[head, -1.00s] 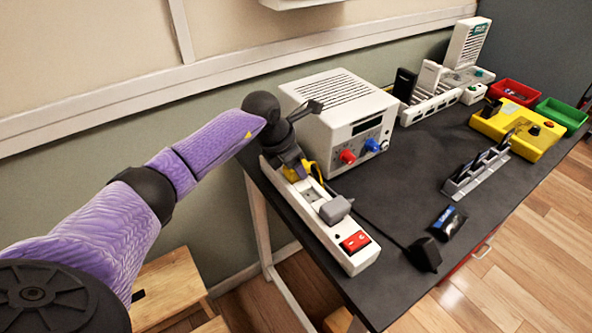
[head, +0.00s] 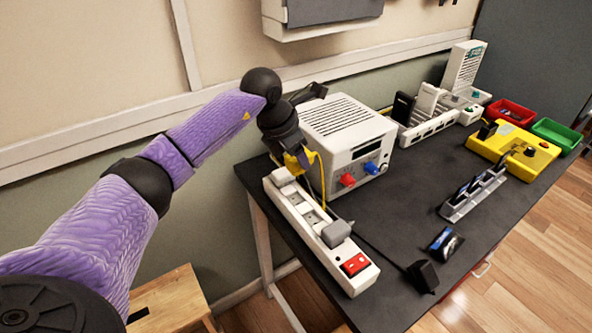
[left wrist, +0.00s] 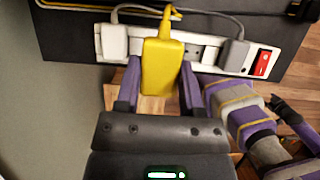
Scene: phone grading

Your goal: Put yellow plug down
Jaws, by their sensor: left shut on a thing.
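The yellow plug (head: 302,158) is in my left gripper (head: 294,157), above the far end of the white power strip (head: 307,220). In the left wrist view the yellow plug (left wrist: 162,66) sits between the two purple fingers of my left gripper (left wrist: 160,85), its yellow cord running off past the strip (left wrist: 207,44). The plug looks lifted clear of the sockets; the exact gap is hard to judge.
A white power supply (head: 345,135) stands close behind my gripper. A black adapter (head: 423,275) lies right of the strip. The dark table (head: 400,210) is clear in the middle.

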